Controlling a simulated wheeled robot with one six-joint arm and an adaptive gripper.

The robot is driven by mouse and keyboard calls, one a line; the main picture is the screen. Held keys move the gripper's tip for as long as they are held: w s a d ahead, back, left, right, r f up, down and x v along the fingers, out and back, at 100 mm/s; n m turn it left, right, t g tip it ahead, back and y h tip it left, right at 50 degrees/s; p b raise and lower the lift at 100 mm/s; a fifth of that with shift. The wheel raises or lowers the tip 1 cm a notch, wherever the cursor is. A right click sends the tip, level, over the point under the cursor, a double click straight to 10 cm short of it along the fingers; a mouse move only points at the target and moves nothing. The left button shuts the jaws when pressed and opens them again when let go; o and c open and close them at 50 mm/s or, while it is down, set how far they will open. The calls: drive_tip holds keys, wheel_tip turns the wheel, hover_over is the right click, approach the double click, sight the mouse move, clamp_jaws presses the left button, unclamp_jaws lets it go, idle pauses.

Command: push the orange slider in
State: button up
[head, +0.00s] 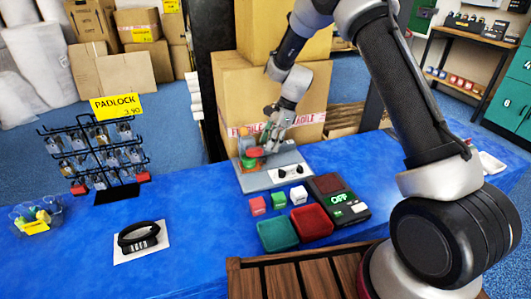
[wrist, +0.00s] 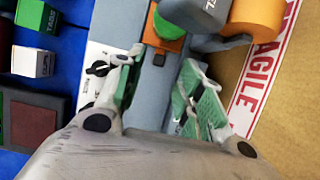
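A grey device (head: 268,172) stands on the blue counter in front of the cartons. In the wrist view an orange part (wrist: 171,10) lies at the top edge beside a green piece (wrist: 165,42) on the device's grey body (wrist: 152,82). A larger rounded orange part (wrist: 256,16) sits to its right, by a dark grey block. I cannot tell which orange part is the slider. My gripper (head: 270,140) is over the device; in the wrist view its green-padded fingers (wrist: 160,75) are apart with nothing held between them. In the head view my gripper partly hides the device.
A red tray (head: 312,222), a green tray (head: 277,234), small boxes (head: 278,200) and a dark scale (head: 338,198) stand in front. A padlock rack (head: 105,155) is at left. Cartons (head: 240,95) with fragile tape rise close behind my gripper.

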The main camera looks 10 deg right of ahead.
drive_tip(key=v, duration=0.5)
drive_tip(key=shift+r, duration=0.25)
drive_tip(key=s+d+f+n+g+h, duration=0.1)
drive_tip(key=s+d+n, duration=0.2)
drive_tip(key=s+n, duration=0.35)
drive_tip(key=s+d+r+n+t+h, duration=0.1)
drive_tip(key=s+d+r+n+t, duration=0.1)
drive_tip(key=s+d+r, duration=0.4)
drive_tip(key=s+d+r+n+t+h, duration=0.1)
drive_tip(key=s+d+r+n, duration=0.3)
drive_tip(key=s+r, duration=0.6)
drive_tip(key=s+d+r+n+t+h, duration=0.1)
drive_tip(key=s+d+r+n+t, duration=0.2)
drive_tip(key=s+d+r, duration=0.5)
drive_tip(key=shift+s+d+r+h, duration=0.15)
drive_tip(key=shift+s+d+h, duration=0.2)
drive_tip(key=shift+s, duration=2.7)
